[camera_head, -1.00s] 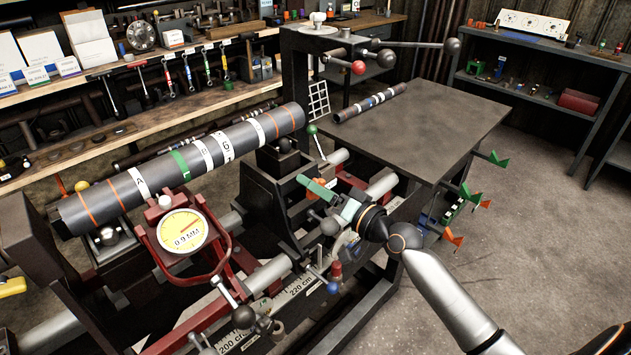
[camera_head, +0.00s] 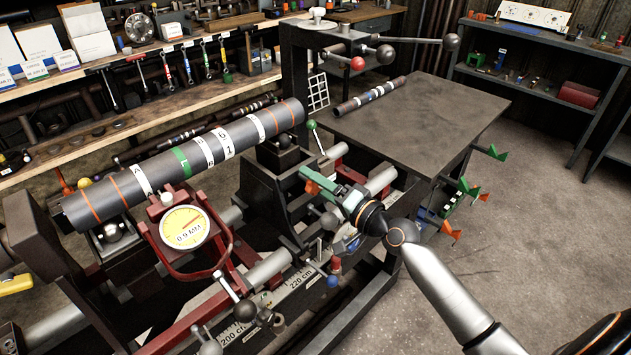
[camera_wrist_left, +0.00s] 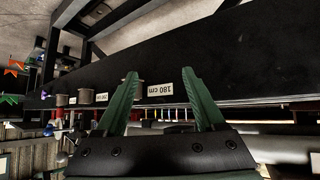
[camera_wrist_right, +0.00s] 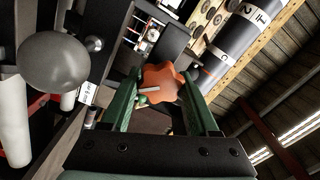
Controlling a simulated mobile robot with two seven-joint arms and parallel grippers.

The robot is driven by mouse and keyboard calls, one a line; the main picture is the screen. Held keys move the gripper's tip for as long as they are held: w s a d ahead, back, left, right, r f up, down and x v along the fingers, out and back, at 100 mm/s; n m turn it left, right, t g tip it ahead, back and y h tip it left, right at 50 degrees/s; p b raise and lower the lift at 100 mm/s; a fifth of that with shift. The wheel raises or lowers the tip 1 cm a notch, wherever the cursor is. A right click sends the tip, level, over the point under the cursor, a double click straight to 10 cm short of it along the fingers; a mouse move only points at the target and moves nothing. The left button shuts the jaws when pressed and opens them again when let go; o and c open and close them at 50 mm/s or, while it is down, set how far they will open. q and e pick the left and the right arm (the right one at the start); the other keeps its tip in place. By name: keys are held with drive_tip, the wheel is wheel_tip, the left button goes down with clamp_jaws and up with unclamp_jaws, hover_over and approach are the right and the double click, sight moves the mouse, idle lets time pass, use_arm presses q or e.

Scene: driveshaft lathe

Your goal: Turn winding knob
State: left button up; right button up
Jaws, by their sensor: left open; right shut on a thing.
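The winding knob is an orange, lobed knob (camera_wrist_right: 162,84), seen between the green fingers of my right gripper (camera_wrist_right: 166,92) in the right wrist view. In the head view, a sliver of the orange knob (camera_head: 312,187) shows beside the fingers of my right gripper (camera_head: 314,181), at the right side of the dark shaft support. The gripper is shut on the knob. The grey driveshaft (camera_head: 185,165) lies above on its supports, with white and green bands. My left gripper (camera_wrist_left: 166,84) is open and empty, near a black rail marked 180 cm; it is out of the head view.
A dial gauge (camera_head: 185,227) reading 0.9 MM stands in a red frame before the shaft. A lever with a green ball (camera_head: 311,125) rises near my right gripper. A dark table (camera_head: 425,120) holds a thin shaft. Open floor lies at right.

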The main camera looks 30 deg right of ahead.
drive_tip(key=o, duration=1.4)
drive_tip(key=shift+s+d, duration=0.2)
drive_tip(key=shift+s, duration=0.4)
drive_tip(key=shift+b+v, duration=1.75)
drive_tip(key=shift+v, duration=3.9)
